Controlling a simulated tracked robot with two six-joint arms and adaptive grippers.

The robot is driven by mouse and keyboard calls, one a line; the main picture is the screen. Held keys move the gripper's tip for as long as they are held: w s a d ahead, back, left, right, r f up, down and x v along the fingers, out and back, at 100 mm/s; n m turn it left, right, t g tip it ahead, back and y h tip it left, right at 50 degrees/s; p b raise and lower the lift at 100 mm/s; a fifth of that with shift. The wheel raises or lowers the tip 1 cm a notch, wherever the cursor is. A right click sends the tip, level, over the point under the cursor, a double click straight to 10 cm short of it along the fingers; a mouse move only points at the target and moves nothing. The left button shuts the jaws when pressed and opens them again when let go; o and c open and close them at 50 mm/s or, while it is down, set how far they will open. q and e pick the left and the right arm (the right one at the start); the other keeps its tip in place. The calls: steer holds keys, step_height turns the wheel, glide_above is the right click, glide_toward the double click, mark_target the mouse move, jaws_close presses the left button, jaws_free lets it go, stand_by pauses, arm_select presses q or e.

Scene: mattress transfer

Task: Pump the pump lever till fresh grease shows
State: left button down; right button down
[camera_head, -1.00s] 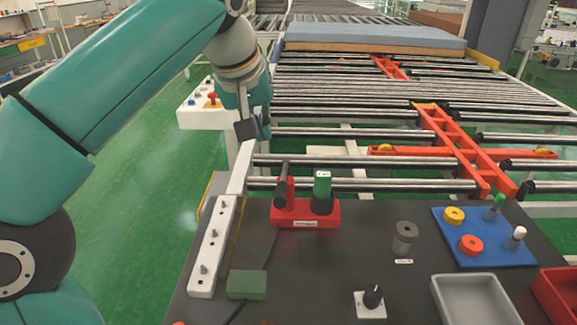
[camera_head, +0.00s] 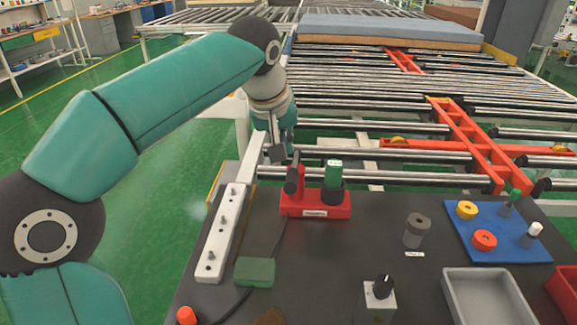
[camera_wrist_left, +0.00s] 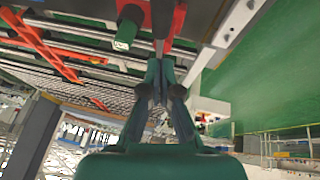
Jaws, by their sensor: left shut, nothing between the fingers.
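The red pump base (camera_head: 315,211) stands at the far edge of the dark bench. Its dark pump lever (camera_head: 294,176) stands nearly upright on the left side, and a green-topped cylinder (camera_head: 333,176) sits on the right. My left gripper (camera_head: 277,153) is shut and empty, just beyond and left of the lever top. In the left wrist view, the gripper (camera_wrist_left: 161,62) points toward the red base (camera_wrist_left: 178,20) and the dark lever (camera_wrist_left: 161,16). I cannot tell whether the fingers touch the lever. My right gripper is not in view.
A white strip with bolts (camera_head: 222,230) and a green block (camera_head: 254,271) lie left on the bench. A grey spool (camera_head: 416,230), a blue board with pegs (camera_head: 497,234) and a grey tray (camera_head: 487,300) are to the right. Rollers with a mattress (camera_head: 390,30) lie behind.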

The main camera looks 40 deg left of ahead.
mark_target(291, 172)
arm_select(q)
steer(key=shift+s+d+f+b, duration=0.1)
steer(key=shift+d+f, duration=0.15)
steer(key=shift+f, duration=0.4)
steer(key=shift+s+d+f+b, duration=0.15)
steer(key=shift+d+f, duration=0.05)
steer(key=shift+f, duration=0.4)
steer(key=shift+s+d+f+b, duration=0.1)
steer(key=shift+d+f, duration=0.15)
steer(key=shift+f, duration=0.4)
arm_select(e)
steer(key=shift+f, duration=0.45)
